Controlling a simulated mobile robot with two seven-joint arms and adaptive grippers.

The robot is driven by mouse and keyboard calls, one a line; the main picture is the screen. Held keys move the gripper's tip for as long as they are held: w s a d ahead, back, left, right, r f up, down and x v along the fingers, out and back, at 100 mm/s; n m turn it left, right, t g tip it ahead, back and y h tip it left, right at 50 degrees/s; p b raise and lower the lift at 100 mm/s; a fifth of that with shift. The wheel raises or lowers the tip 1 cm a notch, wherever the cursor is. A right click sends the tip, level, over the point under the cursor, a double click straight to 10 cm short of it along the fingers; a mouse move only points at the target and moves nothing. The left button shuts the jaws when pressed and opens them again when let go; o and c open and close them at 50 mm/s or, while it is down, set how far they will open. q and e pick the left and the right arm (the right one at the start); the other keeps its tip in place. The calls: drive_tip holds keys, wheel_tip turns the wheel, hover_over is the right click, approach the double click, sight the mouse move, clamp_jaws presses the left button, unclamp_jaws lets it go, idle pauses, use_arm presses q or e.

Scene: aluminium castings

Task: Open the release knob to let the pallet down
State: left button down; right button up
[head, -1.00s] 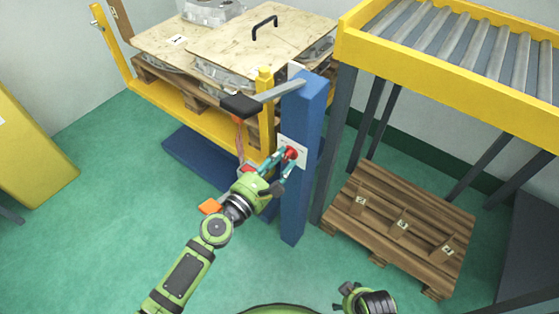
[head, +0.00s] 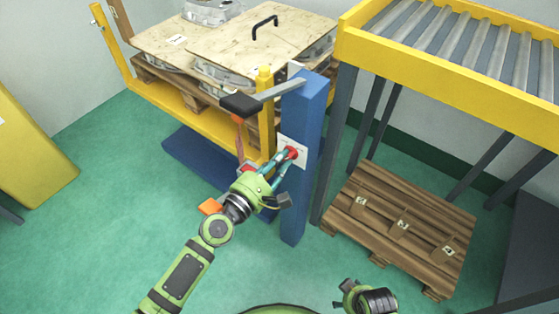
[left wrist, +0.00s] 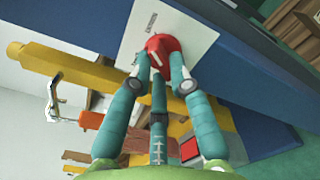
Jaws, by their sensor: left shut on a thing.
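The red release knob (head: 292,153) sits on a white plate (head: 296,145) on the blue post (head: 307,110). My left gripper (head: 285,159) is shut on the knob. In the left wrist view, its teal fingers close around the red knob (left wrist: 166,46), partly covering it. The wooden pallet (head: 190,95) rests raised in the yellow lift frame (head: 165,92), carrying castings under pale boards (head: 240,50). Only a green and black part of my right arm shows at the bottom; its fingers are out of view.
A lever with a black grip (head: 241,104) juts from the post top above my left gripper. A yellow roller conveyor (head: 450,75) stands right, with an empty wooden pallet (head: 400,225) on the floor below. Green floor is open in front of the post.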

use_arm(q)
drive_tip(key=shift+m, duration=0.7)
drive_tip(key=c, duration=1.1)
unclamp_jaws()
drive_tip(key=shift+c, duration=0.2)
drive_tip(key=v, duration=1.2)
drive_tip(key=shift+m, duration=0.3)
